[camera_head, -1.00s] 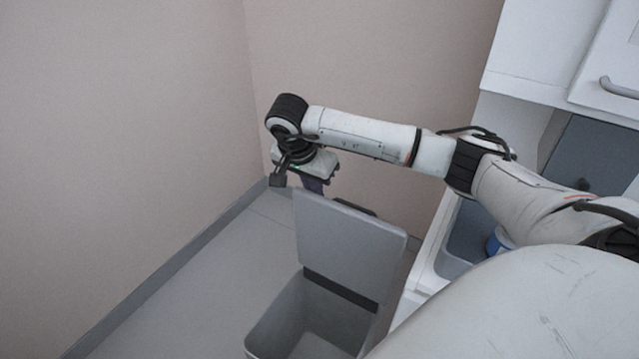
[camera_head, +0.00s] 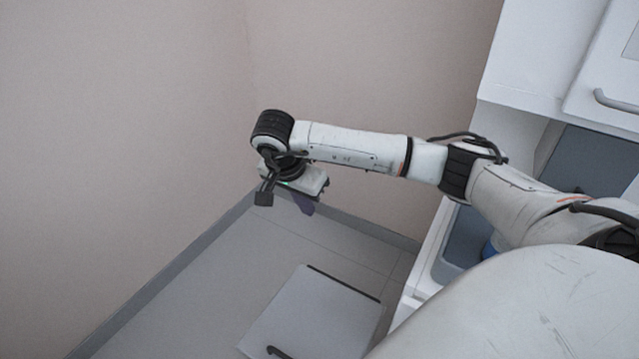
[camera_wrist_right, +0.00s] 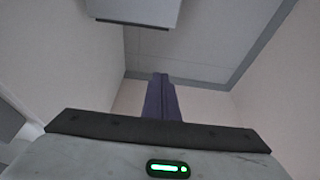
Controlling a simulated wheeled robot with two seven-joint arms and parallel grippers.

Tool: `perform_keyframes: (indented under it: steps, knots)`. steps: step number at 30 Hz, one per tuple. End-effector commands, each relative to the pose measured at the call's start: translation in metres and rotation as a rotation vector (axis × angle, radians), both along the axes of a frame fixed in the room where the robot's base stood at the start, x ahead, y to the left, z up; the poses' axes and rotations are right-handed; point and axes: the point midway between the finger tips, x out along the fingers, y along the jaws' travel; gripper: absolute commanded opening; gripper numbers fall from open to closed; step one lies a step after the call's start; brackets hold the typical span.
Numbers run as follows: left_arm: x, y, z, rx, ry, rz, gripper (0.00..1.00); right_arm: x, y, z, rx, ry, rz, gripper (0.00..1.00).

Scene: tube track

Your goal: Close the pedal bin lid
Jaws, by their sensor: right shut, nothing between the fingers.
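The pedal bin (camera_head: 312,318) stands on the floor at the bottom centre of the head view. Its grey lid lies flat over the top, with a dark hinge strip along the far edge and a dark handle or pedal part at the near edge. The bin's inside is hidden. Part of the bin also shows at the top of the right wrist view (camera_wrist_right: 135,8). My right gripper (camera_head: 304,203) is above the floor beyond the lid, apart from it. Its dark fingers are together and empty, as the right wrist view (camera_wrist_right: 161,98) shows. My left gripper is out of view.
White cabinets with a grey counter recess and a sink basin (camera_head: 462,240) stand at the right. Walls meet in a corner behind the bin. The grey floor (camera_head: 215,285) left of the bin is clear.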

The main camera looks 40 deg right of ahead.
Motion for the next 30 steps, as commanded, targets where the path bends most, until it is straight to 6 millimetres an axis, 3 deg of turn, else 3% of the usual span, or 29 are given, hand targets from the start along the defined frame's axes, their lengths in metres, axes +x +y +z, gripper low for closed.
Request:
perform_keyframes:
  steps: [18, 30]
  knots:
    - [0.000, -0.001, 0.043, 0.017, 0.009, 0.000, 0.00, 0.000, 0.000, 0.076, -0.001, -0.001, 0.000, 0.00]
    - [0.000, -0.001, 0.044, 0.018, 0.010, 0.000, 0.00, 0.000, 0.000, 0.080, 0.000, 0.000, 0.000, 0.00]
